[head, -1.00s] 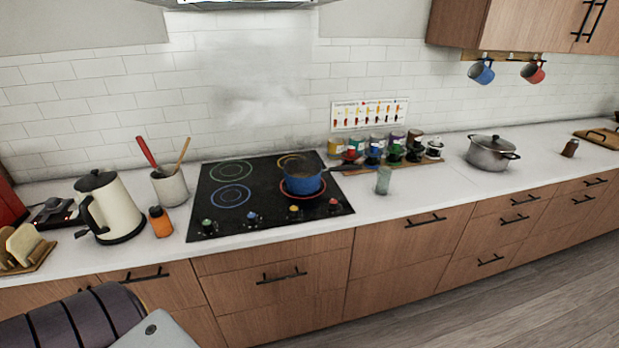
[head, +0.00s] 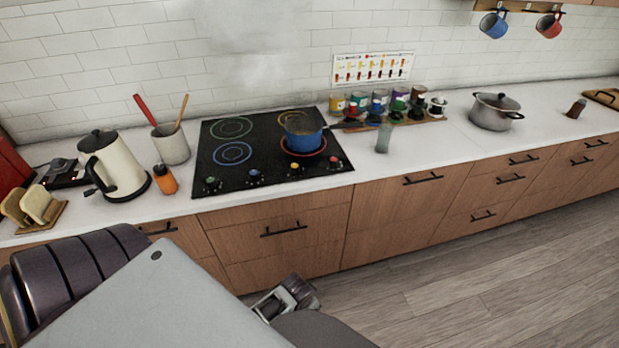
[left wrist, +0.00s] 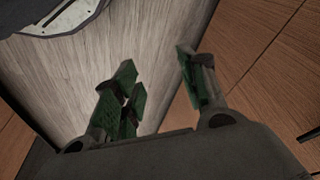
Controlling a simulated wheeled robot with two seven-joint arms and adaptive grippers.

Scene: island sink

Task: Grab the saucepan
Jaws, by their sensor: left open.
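A blue saucepan (head: 303,138) stands on the red-ringed burner of the black cooktop (head: 215,155). Its dark handle points right, towards the spice jars. My left arm comes in from the lower left of the head view, and a part of its wrist end shows low in front of the drawers, well below the counter. In the left wrist view my left gripper (left wrist: 160,92) is open and empty, with floor and wooden cabinet fronts behind it. The saucepan is not in the left wrist view. My right gripper is not in view.
A cream kettle (head: 117,167), an orange bottle (head: 165,179) and a utensil crock (head: 171,146) stand left of the cooktop. A glass (head: 384,138) and several spice jars (head: 380,102) stand near the saucepan handle. A steel pot (head: 494,112) stands farther right.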

